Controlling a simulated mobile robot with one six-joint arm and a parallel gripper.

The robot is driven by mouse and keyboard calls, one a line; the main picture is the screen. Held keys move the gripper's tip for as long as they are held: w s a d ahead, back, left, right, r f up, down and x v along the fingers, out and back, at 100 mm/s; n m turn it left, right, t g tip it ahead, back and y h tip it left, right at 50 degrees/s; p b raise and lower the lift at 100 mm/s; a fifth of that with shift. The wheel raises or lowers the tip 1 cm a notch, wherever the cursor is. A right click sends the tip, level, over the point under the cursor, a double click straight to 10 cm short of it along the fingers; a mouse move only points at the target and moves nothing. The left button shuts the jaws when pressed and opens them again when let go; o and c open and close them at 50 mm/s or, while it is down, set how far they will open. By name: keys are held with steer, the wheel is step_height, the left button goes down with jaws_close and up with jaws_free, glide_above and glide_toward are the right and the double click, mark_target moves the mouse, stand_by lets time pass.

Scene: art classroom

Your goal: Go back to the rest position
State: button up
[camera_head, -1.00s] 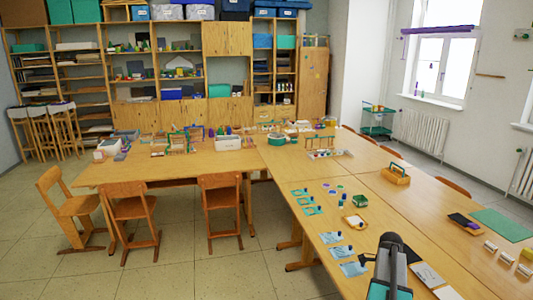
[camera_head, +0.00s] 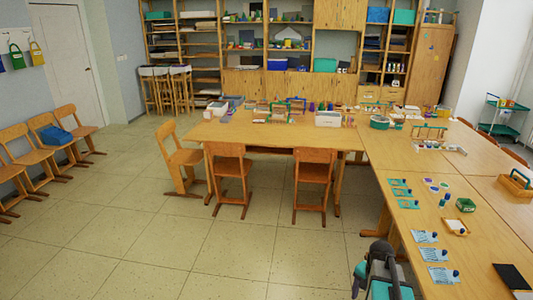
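Part of my arm (camera_head: 380,274) shows at the bottom right of the head view, beside the near edge of the right-hand table. Its teal and dark grey links are in view, but I cannot make out any gripper fingers. Nothing held by the arm shows.
A long wooden table (camera_head: 460,230) runs along the right with cards and small jars on it. Another table (camera_head: 240,135) stands ahead with wooden chairs (camera_head: 228,178) before it. More chairs (camera_head: 58,138) line the left wall near a white door (camera_head: 72,55). The tiled floor (camera_head: 150,235) at left is clear.

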steer(key=s+a+f+n, duration=0.1)
steer(key=a+f+n, duration=0.1)
steer(key=a+n, duration=0.65)
steer(key=s+a+f+n, duration=0.1)
steer(key=a+n, duration=0.2)
steer(key=a, duration=1)
steer(key=s+f+g+b, duration=0.5)
steer(key=s+f+b, duration=0.1)
steer(key=s+f, duration=1.9)
steer(key=shift+s+b, duration=0.35)
steer(key=shift+b, duration=0.05)
